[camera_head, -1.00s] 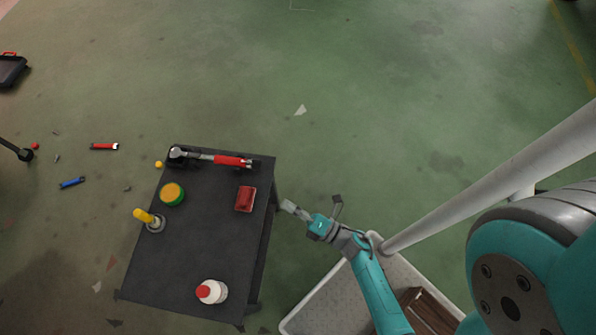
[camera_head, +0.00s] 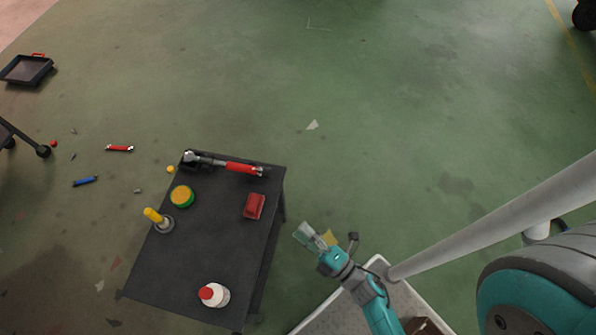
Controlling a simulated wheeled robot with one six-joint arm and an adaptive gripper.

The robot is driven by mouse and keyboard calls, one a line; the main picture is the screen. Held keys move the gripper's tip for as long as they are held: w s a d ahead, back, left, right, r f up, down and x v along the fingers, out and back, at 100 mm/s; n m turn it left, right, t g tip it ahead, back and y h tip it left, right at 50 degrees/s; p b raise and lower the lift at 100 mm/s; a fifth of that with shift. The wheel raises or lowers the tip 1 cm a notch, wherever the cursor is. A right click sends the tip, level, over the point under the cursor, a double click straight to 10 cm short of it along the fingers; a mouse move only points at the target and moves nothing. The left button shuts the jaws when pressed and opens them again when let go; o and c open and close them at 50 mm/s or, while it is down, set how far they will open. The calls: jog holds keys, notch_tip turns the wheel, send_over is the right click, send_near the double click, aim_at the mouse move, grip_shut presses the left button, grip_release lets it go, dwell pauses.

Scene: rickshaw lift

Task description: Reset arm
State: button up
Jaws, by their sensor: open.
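My gripper (camera_head: 318,239) is at the end of my teal arm, to the right of the dark table and apart from it. It looks open, with nothing seen between its fingers. It hangs over the green floor, near the corner of a pale platform (camera_head: 341,300).
The dark table (camera_head: 212,254) holds a red-handled tool (camera_head: 243,169), a red block (camera_head: 254,206), a green-and-orange round item (camera_head: 182,196), a yellow-handled item (camera_head: 157,219) and a white bottle with a red cap (camera_head: 216,296). A grey pole (camera_head: 480,220) crosses at right. Floor beyond the table is mostly clear.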

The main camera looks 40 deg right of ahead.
jog(key=s+r+m+g+h, duration=0.3)
jog(key=s+r+m+g, duration=0.1)
jog(key=s+r+m, duration=1.1)
jog(key=shift+s+d+r+m+g, duration=0.35)
jog(key=shift+m+g, duration=0.05)
jog(key=shift+m, duration=1.6)
